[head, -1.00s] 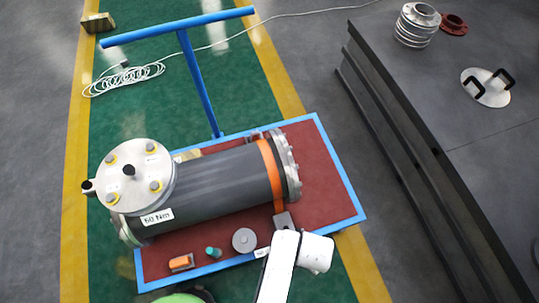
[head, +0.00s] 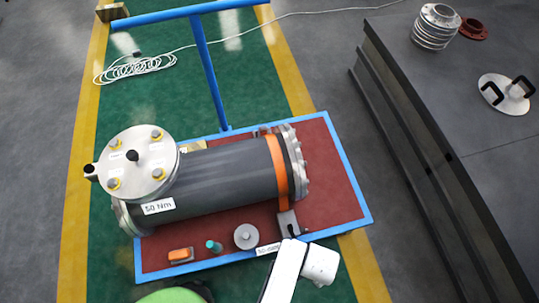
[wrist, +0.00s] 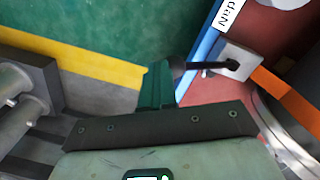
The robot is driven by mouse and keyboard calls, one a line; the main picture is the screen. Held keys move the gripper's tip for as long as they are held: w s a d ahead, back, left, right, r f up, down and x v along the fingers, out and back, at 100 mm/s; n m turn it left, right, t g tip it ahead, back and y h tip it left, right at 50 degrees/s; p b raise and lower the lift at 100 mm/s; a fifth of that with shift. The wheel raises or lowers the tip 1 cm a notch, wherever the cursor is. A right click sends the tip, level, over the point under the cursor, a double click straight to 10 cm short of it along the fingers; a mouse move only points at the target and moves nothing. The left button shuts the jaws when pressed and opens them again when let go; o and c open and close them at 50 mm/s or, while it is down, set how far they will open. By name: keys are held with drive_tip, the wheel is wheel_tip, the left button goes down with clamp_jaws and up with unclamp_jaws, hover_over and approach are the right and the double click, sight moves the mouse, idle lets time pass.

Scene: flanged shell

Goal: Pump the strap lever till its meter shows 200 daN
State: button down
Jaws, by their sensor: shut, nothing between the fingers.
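An orange strap (head: 277,172) wraps the right part of a dark grey cylinder (head: 225,183) lying on a red-topped cart. At its near end is a grey metal plate (head: 287,222), also in the wrist view (wrist: 238,62). From it a thin black lever (wrist: 205,66) runs to a dark rounded knob (wrist: 178,66). My gripper (wrist: 157,84) has its green fingers shut and empty, at or just beside the knob; contact cannot be told. A white label (head: 268,249) by the plate ends in "daN" (wrist: 229,14); its number is not clearly readable. My arm hides the gripper in the head view.
A dark bench (head: 450,110) stands at right.

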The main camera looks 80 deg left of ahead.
drive_tip(key=shift+y, duration=0.4)
drive_tip(key=shift+w+a+f+b, duration=0.1)
drive_tip(key=shift+a+f+b, duration=0.1)
drive_tip(key=shift+f+b, duration=0.4)
drive_tip(key=shift+a+f+b, duration=0.2)
drive_tip(key=shift+f+b, duration=0.15)
drive_tip(key=shift+f, duration=0.45)
drive_tip(key=shift+w+a+f+b, duration=0.1)
drive_tip(key=shift+a+f+b, duration=0.1)
drive_tip(key=shift+f+b, duration=0.4)
wheel_tip(320, 180, up, 12)
drive_tip(key=p, duration=1.2)
drive_tip(key=shift+s+d+f, duration=0.15)
drive_tip(key=shift+s, duration=0.1)
drive_tip(key=shift+a+f+b, duration=0.9)
drive_tip(key=shift+f+b, duration=0.2)
drive_tip(key=shift+f, duration=0.1)
drive_tip(key=shift+a+f, duration=0.15)
drive_tip(key=shift+a, duration=0.2)
